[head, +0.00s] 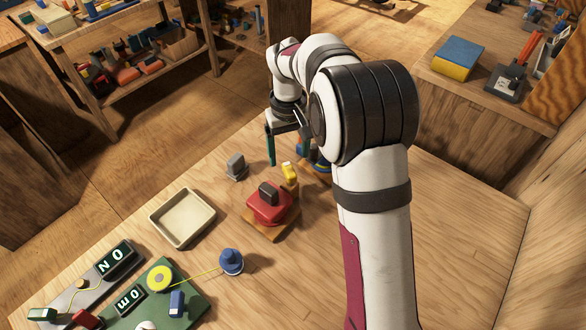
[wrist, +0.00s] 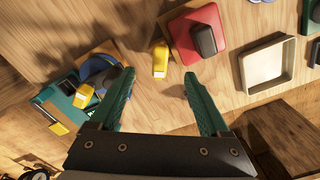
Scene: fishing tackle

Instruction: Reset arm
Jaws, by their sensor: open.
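My gripper (head: 287,142) hangs above the far part of the wooden table (head: 455,225), with my arm reaching over from the right. A blue round piece (head: 321,166) is partly hidden by my arm.
A cream tray (head: 157,226) stands empty left of the red block. A grey block (head: 236,165) is behind it. The table's right side looks clear.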

